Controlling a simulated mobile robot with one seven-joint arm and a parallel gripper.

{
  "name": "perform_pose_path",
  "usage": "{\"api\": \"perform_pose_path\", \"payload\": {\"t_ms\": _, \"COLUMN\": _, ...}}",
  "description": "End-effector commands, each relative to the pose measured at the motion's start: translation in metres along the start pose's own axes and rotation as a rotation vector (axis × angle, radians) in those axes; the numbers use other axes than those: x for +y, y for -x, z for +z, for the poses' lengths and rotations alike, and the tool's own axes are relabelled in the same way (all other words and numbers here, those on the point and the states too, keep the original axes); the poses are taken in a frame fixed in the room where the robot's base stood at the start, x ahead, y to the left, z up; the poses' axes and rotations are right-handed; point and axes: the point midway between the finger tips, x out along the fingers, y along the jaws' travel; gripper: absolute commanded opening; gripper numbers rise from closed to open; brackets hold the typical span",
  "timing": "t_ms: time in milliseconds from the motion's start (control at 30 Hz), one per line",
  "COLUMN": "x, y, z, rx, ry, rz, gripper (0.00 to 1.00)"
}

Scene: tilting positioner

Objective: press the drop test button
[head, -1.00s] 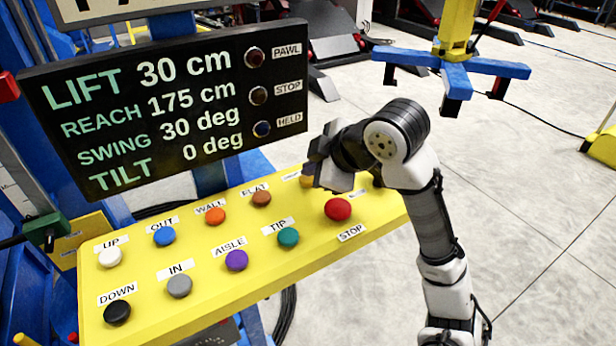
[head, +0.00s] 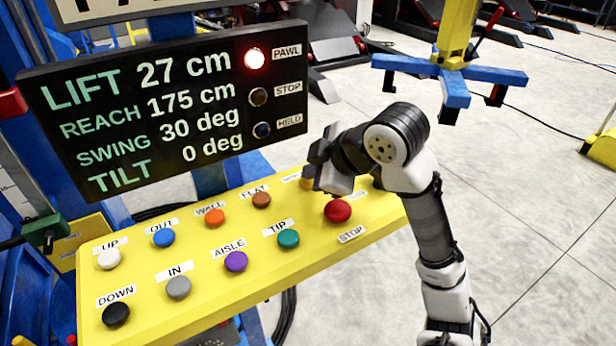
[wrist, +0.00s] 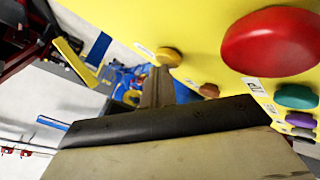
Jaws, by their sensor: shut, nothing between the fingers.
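The yellow button panel (head: 200,290) holds several labelled buttons. A yellow-orange button (head: 306,184) at its upper right is partly behind my gripper (head: 318,178); its label is too small to read, so I cannot confirm it is the drop test button. In the wrist view this yellow-orange button (wrist: 168,57) shows just beyond the fingers (wrist: 156,95). My gripper is shut and empty, at the panel's upper right; I cannot tell whether it touches the button. The black display (head: 150,110) reads LIFT 27 cm, REACH 175 cm, SWING 30 deg, TILT 0 deg. Its PAWL lamp (head: 254,59) glows red.
The red STOP button (head: 338,211) sits close below my gripper and looms large in the wrist view (wrist: 270,42). A brown FLAT button (head: 261,200) is to the left. A blue cross-shaped fixture (head: 455,82) hangs at upper right. Open floor lies right.

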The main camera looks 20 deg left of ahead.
Motion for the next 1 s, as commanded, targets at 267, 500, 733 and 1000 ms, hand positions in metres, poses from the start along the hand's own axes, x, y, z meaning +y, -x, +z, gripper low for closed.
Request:
{"api": "perform_pose_path", "payload": {"t_ms": 267, "x": 0.008, "y": 0.011, "z": -0.007, "rx": 0.0, "ry": -0.001, "rz": 0.0, "gripper": 0.0}}
{"api": "perform_pose_path", "payload": {"t_ms": 500, "x": 0.007, "y": 0.01, "z": -0.007, "rx": 0.0, "ry": 0.0, "rz": 0.0, "gripper": 0.0}}
{"api": "perform_pose_path", "payload": {"t_ms": 733, "x": 0.013, "y": 0.017, "z": -0.013, "rx": 0.0, "ry": 0.0, "rz": 0.0, "gripper": 0.0}}
{"api": "perform_pose_path", "payload": {"t_ms": 1000, "x": 0.027, "y": 0.037, "z": -0.027, "rx": 0.0, "ry": 0.0, "rz": 0.0, "gripper": 0.0}}
